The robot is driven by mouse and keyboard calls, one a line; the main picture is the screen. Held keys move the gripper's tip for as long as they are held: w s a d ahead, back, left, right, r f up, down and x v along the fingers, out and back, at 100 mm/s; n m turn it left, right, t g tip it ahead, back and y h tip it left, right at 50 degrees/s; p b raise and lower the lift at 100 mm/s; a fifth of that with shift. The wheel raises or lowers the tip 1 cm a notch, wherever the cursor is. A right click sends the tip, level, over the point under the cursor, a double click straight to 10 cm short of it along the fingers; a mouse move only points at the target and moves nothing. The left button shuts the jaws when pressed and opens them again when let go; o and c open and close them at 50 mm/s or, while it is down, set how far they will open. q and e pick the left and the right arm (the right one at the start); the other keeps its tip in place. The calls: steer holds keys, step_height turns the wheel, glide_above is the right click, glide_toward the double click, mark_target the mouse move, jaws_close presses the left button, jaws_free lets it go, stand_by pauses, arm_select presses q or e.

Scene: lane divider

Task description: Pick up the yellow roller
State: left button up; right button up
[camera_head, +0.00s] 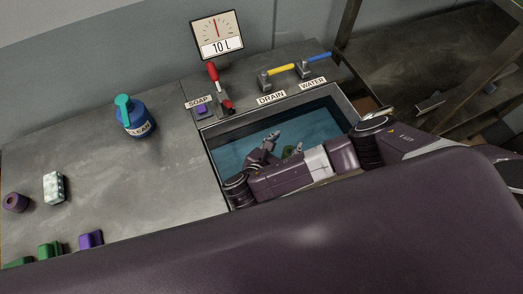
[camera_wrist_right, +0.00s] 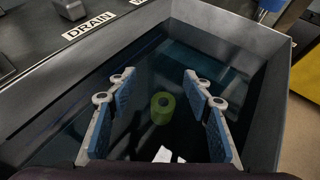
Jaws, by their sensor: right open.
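A yellow-green hollow roller (camera_wrist_right: 162,108) sits low in the basin, tinted by the blue water, with its round end and hole facing up. In the head view only a small greenish piece of it (camera_head: 289,152) shows beside my gripper. My right gripper (camera_wrist_right: 159,84) is open, with its blue-padded fingers on the left and right of the roller in the wrist view and nothing held between them. In the head view the right gripper (camera_head: 284,144) reaches down into the basin. Whether the fingers are level with the roller is unclear. My left gripper is not in view.
The basin (camera_head: 212,160) has grey walls close around the gripper. Yellow DRAIN (camera_head: 281,70) and blue WATER (camera_head: 318,57) levers and a red lever (camera_head: 213,73) stand behind it. A blue bottle (camera_head: 137,122), a speckled block (camera_head: 54,187) and a purple roller (camera_head: 15,202) are left.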

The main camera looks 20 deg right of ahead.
mark_target(288, 153)
steer(key=shift+s+d+f, duration=0.1)
steer(key=shift+d+f, duration=0.1)
steer(key=shift+d, duration=0.15)
steer(key=f+b, duration=0.1)
steer(key=d+f+b, duration=0.1)
steer(key=shift+s+f+b, duration=0.15)
steer(key=shift+f+b, duration=0.15)
steer(key=shift+b, duration=0.1)
steer(key=f+b, duration=0.5)
steer(key=shift+a, duration=0.3)
steer(key=shift+f, duration=0.25)
steer(key=shift+w+d+r, duration=0.1)
steer(key=shift+w+d, duration=0.25)
steer(key=shift+w, duration=0.05)
steer(key=x, duration=0.5)
steer(key=shift+w+d+p, duration=0.15)
steer(key=shift+d+p, duration=0.15)
steer(key=shift+p, duration=0.1)
steer(key=shift+w+d+f, duration=0.25)
steer(key=shift+w+f, duration=0.05)
steer(key=shift+f, duration=0.15)
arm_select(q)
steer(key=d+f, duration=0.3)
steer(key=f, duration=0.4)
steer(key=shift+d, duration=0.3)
